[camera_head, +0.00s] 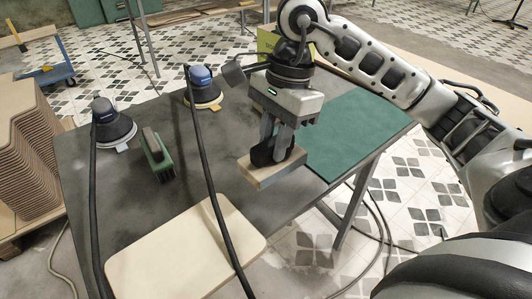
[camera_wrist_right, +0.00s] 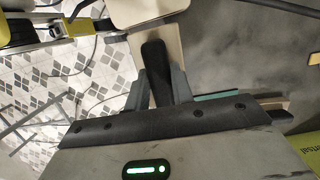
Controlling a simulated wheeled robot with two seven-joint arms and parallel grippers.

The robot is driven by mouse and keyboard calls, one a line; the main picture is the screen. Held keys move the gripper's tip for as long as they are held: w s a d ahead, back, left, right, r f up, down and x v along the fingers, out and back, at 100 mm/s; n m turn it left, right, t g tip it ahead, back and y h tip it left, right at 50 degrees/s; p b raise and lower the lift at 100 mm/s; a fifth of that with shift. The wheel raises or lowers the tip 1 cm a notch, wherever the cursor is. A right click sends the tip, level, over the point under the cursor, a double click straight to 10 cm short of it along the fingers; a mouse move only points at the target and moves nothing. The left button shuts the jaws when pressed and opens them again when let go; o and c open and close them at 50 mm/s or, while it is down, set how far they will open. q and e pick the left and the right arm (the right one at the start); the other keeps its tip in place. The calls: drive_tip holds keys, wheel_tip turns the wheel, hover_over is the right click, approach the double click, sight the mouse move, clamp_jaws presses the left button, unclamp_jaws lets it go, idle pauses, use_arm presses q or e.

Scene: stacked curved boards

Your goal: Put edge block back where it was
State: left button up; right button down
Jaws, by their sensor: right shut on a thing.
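The edge block (camera_head: 270,174) is a pale wooden block with a black handle. My right gripper (camera_head: 276,146) is shut on its handle. The block is near the table's right edge, beside the green mat; I cannot tell whether it touches the tabletop. In the right wrist view, the black handle (camera_wrist_right: 155,70) sits between the two fingers of the gripper, with part of the pale block beyond it. My left gripper is not in view.
A pale rounded board (camera_head: 185,258) lies at the table's front. Two sanders (camera_head: 112,122) (camera_head: 203,87) with dark hoses and a green brush-like block (camera_head: 158,155) stand on the dark table (camera_head: 215,150). A green mat (camera_head: 350,130) covers the right side. Stacked curved boards (camera_head: 28,150) stand left.

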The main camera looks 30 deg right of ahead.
drive_tip(key=w+f, duration=0.1)
drive_tip(key=f, duration=0.2)
drive_tip(key=w+d+f+p, duration=0.1)
drive_tip(key=w+f, duration=0.1)
drive_tip(key=f, duration=0.1)
drive_tip(key=w+d+f, duration=0.1)
drive_tip(key=w+f, duration=0.1)
drive_tip(key=f, duration=0.1)
drive_tip(key=shift+d, duration=0.1)
drive_tip(key=shift+w+f, duration=0.1)
drive_tip(key=shift+f, duration=0.2)
drive_tip(key=c, duration=1.2)
unclamp_jaws()
drive_tip(key=shift+r, duration=0.1)
